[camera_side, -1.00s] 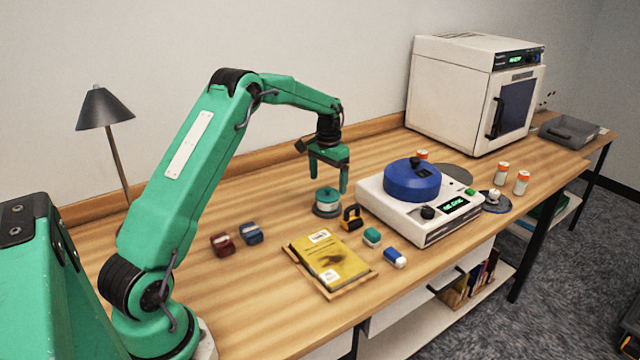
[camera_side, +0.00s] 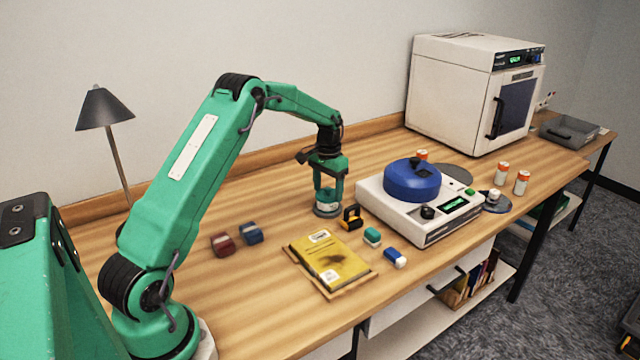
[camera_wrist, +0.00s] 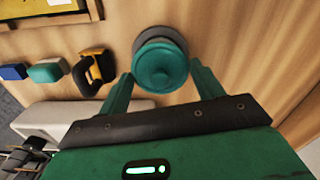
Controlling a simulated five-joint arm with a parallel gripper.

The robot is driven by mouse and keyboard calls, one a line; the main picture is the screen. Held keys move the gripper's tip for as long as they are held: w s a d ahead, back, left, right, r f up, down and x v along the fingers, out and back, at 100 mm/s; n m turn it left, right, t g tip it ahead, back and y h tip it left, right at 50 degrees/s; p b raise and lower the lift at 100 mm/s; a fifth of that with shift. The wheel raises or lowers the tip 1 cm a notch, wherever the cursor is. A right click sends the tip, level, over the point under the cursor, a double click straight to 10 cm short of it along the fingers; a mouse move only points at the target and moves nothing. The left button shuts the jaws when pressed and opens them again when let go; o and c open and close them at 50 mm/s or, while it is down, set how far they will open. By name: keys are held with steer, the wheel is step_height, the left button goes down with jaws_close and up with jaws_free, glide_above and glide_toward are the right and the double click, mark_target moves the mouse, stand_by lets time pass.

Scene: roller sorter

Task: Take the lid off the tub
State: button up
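The tub (camera_side: 326,211) is a small round grey container standing upright on the wooden bench. Its teal lid (camera_wrist: 160,66) has a raised round middle and sits on the tub, whose grey edge (camera_wrist: 158,33) shows beyond it in the wrist view. My gripper (camera_side: 329,197) points straight down over the tub, its green fingers on either side of the lid. In the wrist view my gripper (camera_wrist: 162,72) is open, with the lid between the fingertips and narrow gaps at the sides. In the side view the fingers partly hide the lid.
A black-and-yellow clamp-like object (camera_side: 351,216) stands close right of the tub. A white machine with a blue round top (camera_side: 412,181) is further right. A yellow book (camera_side: 331,259) and small teal (camera_side: 372,236) and blue blocks (camera_side: 395,258) lie in front.

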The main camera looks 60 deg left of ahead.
mark_target(328, 188)
steer(key=shift+c, duration=1.4)
steer(key=shift+r, duration=0.1)
steer(key=shift+c, duration=0.2)
steer(key=shift+r, duration=0.8)
step_height(328, 188, up, 2)
steer(key=shift+r, duration=0.2)
steer(key=s+d+r, duration=0.1)
steer(key=d+r, duration=0.6)
steer(key=d, duration=0.4)
steer(key=shift+d, duration=0.3)
steer(key=shift+s, duration=0.15)
